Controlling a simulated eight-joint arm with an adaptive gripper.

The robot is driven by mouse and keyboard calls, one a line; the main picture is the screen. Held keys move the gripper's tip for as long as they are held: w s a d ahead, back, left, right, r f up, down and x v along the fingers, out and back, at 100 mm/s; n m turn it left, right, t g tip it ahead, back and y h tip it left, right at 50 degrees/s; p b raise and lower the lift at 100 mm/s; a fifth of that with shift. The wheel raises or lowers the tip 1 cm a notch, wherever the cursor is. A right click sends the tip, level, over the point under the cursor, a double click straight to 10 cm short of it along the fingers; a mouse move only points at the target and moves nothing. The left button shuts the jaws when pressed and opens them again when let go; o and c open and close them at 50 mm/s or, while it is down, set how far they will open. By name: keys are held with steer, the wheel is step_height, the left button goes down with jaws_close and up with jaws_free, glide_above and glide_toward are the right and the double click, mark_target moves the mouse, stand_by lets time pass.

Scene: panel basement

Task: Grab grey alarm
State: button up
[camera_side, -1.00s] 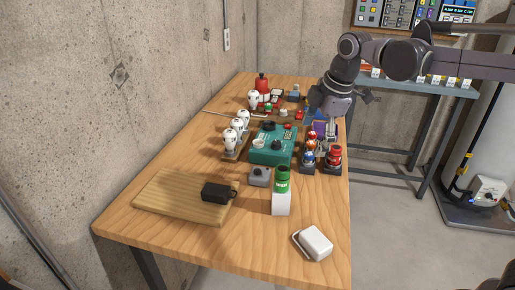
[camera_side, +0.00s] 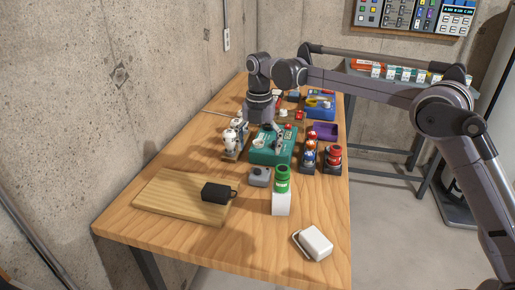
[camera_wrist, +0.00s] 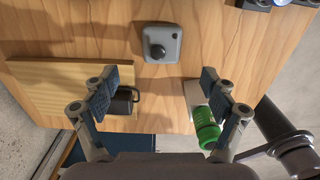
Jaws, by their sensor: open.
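The grey alarm (camera_side: 260,176) is a small grey box on the wooden table, between the cutting board and the green-topped container. In the wrist view the grey alarm (camera_wrist: 172,32) is at top centre, with a round dark knob on its face. My gripper (camera_side: 265,135) is over the teal case, behind the alarm in the side view, pointing down. In the wrist view my gripper (camera_wrist: 163,82) has its fingers spread wide with nothing between them. The alarm lies beyond the fingertips, apart from them.
A wooden cutting board (camera_side: 165,196) with a black mug-like object (camera_side: 214,193) is left of the alarm. A green-topped white container (camera_side: 281,200) stands close on its right. The teal case (camera_side: 270,157) is behind it. Red and blue items (camera_side: 333,157) stand right. The table front is mostly clear.

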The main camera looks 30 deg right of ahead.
mark_target(260, 169)
steer(key=shift+s+d+f, duration=0.1)
steer(key=shift+d+f, duration=0.05)
steer(key=shift+f, duration=4.6)
steer(key=c, duration=1.3)
